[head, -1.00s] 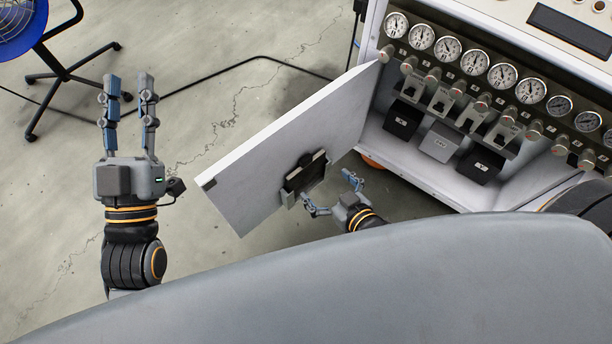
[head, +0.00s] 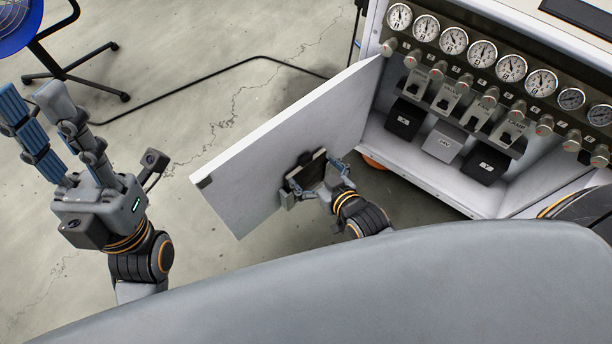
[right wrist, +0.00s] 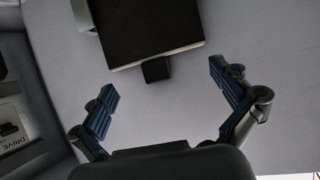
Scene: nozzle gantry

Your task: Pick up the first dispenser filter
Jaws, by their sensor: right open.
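A dark block (head: 310,174), which looks like the dispenser filter, sits in a holder on the face of the white door panel. In the right wrist view the block (right wrist: 152,28) is black with a pale lower edge, and a small black tab (right wrist: 156,70) sticks out below it. My right gripper (head: 312,176) is open in front of the block, with a finger toward each side. In the right wrist view its fingertips (right wrist: 163,80) are apart, just short of the block, with nothing between them but the tab behind. My left gripper (head: 32,98) is open and empty at the far left.
The open white door (head: 250,150) stands out from the cabinet. Inside are gauges (head: 482,54), black and grey boxes (head: 442,142) and several levers. A cable (head: 190,90) lies on the floor. A wheeled stand with a blue fan (head: 18,22) is at top left.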

